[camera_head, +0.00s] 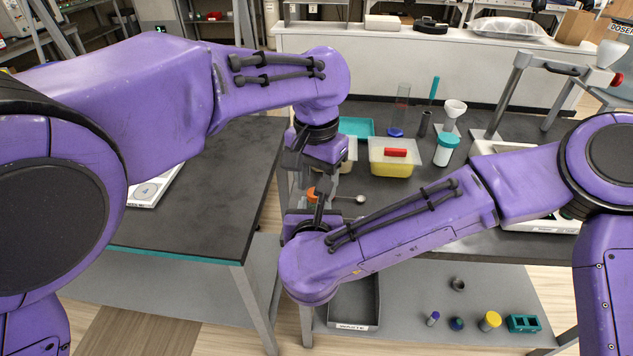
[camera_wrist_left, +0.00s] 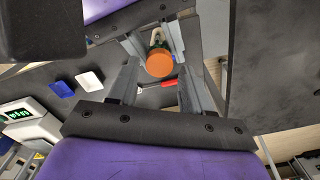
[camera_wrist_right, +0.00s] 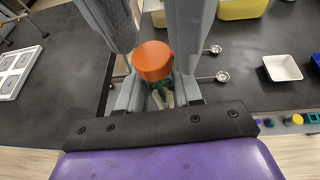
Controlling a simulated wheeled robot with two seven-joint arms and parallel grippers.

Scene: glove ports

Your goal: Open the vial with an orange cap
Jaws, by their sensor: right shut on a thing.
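The vial (camera_wrist_right: 163,99) has an orange cap (camera_wrist_right: 153,61) and a greenish body that is mostly hidden by fingers. My right gripper (camera_wrist_right: 156,86) is shut on the vial below the cap, holding it above the gap between the tables. The orange cap also shows in the head view (camera_head: 311,193) and in the left wrist view (camera_wrist_left: 160,63). My left gripper (camera_wrist_left: 160,70) is open, with its fingers on either side of the cap and visible gaps between them. In the head view, the arms partly hide both grippers and the vial body.
Behind the grippers, the right table holds a yellow container (camera_head: 391,168), a white jar with a teal lid (camera_head: 446,150), a teal tray (camera_head: 356,127) and a funnel on a stand (camera_head: 455,108).

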